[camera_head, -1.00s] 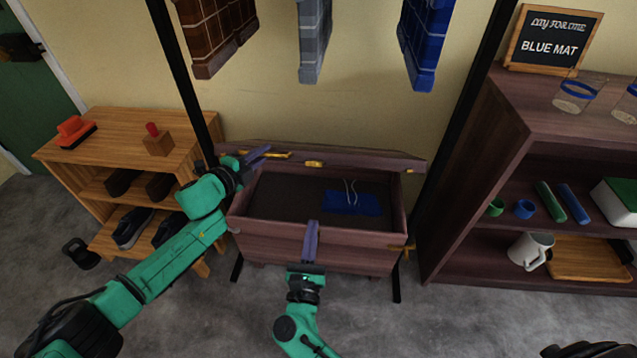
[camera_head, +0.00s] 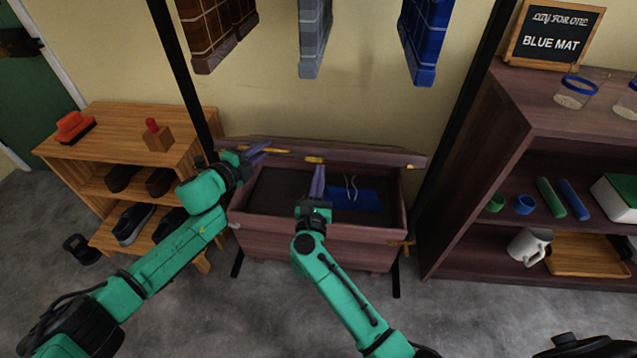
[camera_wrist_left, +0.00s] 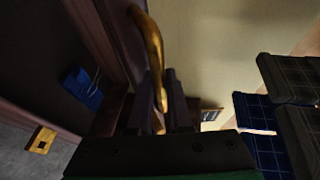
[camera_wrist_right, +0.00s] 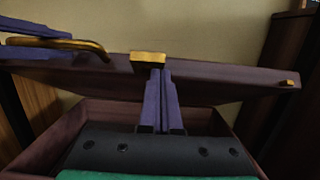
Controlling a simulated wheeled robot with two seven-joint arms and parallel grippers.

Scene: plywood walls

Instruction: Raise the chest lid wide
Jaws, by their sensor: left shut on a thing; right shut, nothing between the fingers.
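The dark wooden chest (camera_head: 350,238) stands against the back wall with its lid (camera_head: 375,157) raised off the box, showing the inside. A brass handle (camera_head: 292,153) and a brass latch plate (camera_head: 314,160) are on the lid. My left gripper (camera_head: 262,152) is shut on the handle at the lid's left side; the left wrist view shows the curved handle (camera_wrist_left: 154,60) at its fingers. My right gripper (camera_head: 318,168) is shut and empty, reaching over the box. In the right wrist view its fingertips (camera_wrist_right: 157,72) are just below the latch plate (camera_wrist_right: 148,60); contact is unclear.
A blue piece (camera_head: 358,200) with pale cords lies in the chest. A shoe rack (camera_head: 105,155) stands left, a dark shelf (camera_head: 470,170) right. Black posts flank the chest, and mats (camera_head: 425,45) hang above it. A sign (camera_head: 552,40) reads "BLUE MAT".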

